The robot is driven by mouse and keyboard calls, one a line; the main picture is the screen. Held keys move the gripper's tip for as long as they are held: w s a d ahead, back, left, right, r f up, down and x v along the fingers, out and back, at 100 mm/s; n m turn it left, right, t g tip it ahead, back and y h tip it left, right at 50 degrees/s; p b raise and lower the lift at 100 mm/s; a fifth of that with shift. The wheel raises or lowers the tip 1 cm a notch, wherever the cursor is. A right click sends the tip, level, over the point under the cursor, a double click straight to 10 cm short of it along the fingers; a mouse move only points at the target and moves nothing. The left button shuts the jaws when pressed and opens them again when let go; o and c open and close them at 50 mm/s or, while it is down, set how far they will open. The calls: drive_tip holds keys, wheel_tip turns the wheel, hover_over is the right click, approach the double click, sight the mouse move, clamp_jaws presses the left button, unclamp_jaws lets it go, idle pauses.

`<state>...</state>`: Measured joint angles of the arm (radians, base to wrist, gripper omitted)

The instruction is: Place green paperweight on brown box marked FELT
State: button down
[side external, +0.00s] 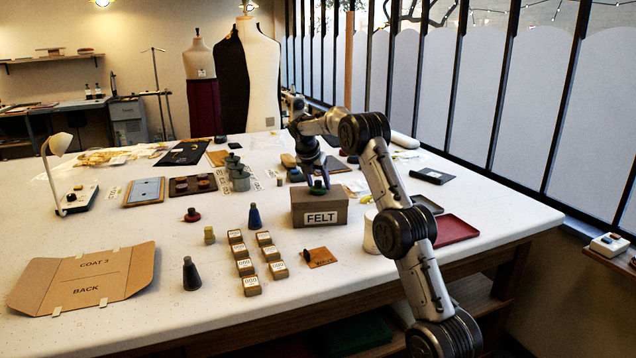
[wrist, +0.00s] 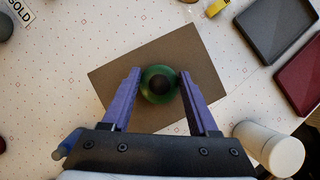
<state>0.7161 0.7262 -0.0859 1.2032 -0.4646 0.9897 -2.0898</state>
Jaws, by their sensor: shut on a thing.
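The brown box marked FELT (side external: 320,208) stands on the white table, its label facing the side camera. Its brown top also shows in the wrist view (wrist: 118,78). The green paperweight (side external: 317,188), round with a dark knob, is at the top of the box; it shows in the wrist view (wrist: 147,93) over the middle of the box top. My gripper (side external: 316,181) is above the box, with its purple fingers on both sides of the paperweight in the wrist view (wrist: 158,90). It is shut on the paperweight. I cannot tell whether the paperweight touches the box.
A red tray (side external: 455,230) and a dark tray (side external: 427,204) lie right of the box. A white cylinder (wrist: 268,145) stands close by. Several small labelled blocks (side external: 246,268) and a blue cone-shaped piece (side external: 254,217) stand in front and left. The front left holds a cardboard pattern (side external: 85,280).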

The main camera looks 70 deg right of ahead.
drive_tip(key=shift+c, duration=0.8)
unclamp_jaws()
drive_tip(key=shift+f, duration=0.15)
